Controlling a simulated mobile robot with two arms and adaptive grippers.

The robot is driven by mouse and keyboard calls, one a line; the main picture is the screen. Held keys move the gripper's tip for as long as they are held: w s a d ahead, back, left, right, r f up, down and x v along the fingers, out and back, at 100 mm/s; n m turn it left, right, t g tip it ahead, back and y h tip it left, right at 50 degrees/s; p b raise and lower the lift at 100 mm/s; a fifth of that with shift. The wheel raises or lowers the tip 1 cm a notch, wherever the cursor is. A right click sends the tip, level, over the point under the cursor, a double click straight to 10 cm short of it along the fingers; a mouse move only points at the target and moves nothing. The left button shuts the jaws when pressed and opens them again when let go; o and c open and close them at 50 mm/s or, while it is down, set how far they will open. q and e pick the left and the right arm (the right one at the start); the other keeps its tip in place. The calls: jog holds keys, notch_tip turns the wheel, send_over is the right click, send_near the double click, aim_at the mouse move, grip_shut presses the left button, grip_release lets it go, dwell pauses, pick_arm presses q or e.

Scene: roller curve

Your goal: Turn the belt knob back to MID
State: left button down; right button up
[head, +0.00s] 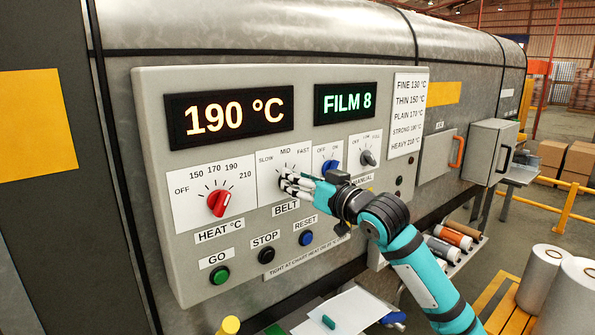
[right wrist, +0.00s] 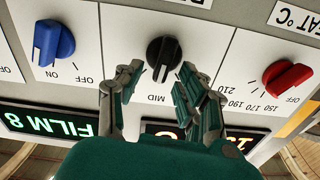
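The belt knob (right wrist: 163,55) is black and sits on a white plate between HEAT and a blue knob. In the right wrist view, which shows the panel upside down, MID is printed just below it. Its grip ridge runs roughly towards MID; its exact setting is hard to read. In the head view my fingers mostly hide it. My right gripper (head: 287,183) is at this knob, one finger on either side, also in the right wrist view (right wrist: 160,72). The fingers are open, and small gaps seem to remain beside the knob. My left gripper is not in view.
The red heat knob (head: 219,203) is left of the belt knob and the blue knob (head: 329,168) is close on its right. GO (head: 219,275), STOP (head: 266,255) and RESET (head: 306,238) buttons lie below. Displays read 190 °C (head: 230,116) and FILM 8 (head: 346,102).

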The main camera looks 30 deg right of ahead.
jog(key=shift+w, duration=0.4)
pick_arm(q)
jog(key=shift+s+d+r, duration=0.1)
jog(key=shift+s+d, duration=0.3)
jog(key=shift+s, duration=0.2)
pick_arm(e)
jog(key=shift+c, duration=0.2)
grip_shut()
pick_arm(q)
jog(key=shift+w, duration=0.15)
pick_arm(e)
jog(key=shift+a+n, duration=0.15)
jog(key=shift+n, duration=0.65)
jog(key=shift+o, duration=0.2)
grip_release()
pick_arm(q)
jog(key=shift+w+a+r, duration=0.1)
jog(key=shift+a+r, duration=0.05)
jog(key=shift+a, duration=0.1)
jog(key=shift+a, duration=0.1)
pick_arm(e)
jog(key=shift+s, duration=0.1)
